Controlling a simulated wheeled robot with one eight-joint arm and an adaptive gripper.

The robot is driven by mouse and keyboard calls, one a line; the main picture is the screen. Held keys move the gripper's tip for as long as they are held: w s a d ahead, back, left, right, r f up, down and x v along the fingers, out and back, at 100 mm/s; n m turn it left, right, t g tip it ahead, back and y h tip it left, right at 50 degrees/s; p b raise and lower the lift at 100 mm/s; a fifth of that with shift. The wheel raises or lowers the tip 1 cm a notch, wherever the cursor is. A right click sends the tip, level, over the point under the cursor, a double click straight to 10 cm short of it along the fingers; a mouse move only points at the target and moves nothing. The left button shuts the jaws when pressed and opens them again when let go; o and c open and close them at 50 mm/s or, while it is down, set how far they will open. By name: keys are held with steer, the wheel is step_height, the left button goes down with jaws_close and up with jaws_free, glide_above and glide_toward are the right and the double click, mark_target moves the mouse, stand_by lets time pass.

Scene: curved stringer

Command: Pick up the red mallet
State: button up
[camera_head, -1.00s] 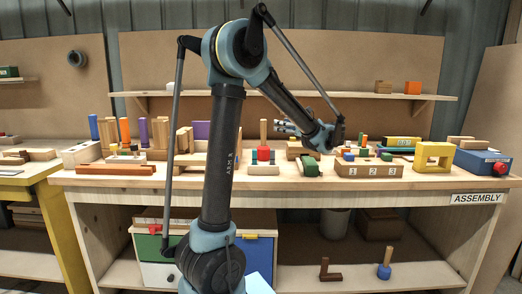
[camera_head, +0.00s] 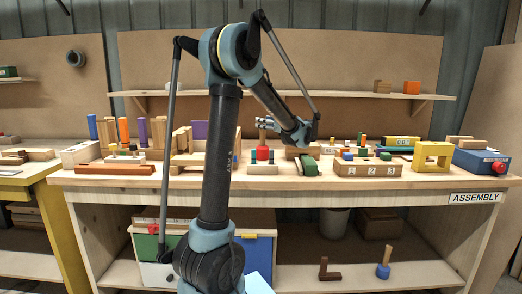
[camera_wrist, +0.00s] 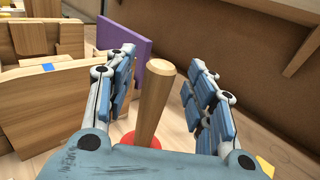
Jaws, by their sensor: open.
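The red mallet (camera_head: 262,153) stands upright on the workbench, its red head down and its wooden handle pointing up. In the wrist view the handle (camera_wrist: 154,98) rises between the two fingers of my gripper (camera_wrist: 158,62), with space on both sides. Only an edge of the red head (camera_wrist: 127,138) shows there; my gripper's body hides the rest. In the head view my open, empty gripper (camera_head: 268,123) is at the upper part of the handle. I cannot tell from these views whether a finger touches it.
Wooden boards (camera_wrist: 35,95) and a purple panel (camera_wrist: 124,48) stand left of the gripper. A numbered wooden block (camera_head: 367,170), a yellow frame (camera_head: 433,156) and a blue box (camera_head: 481,162) stand to the right. A shelf (camera_head: 330,94) runs behind, above the bench.

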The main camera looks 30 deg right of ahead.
steer(key=shift+x, duration=1.05)
jaws_close()
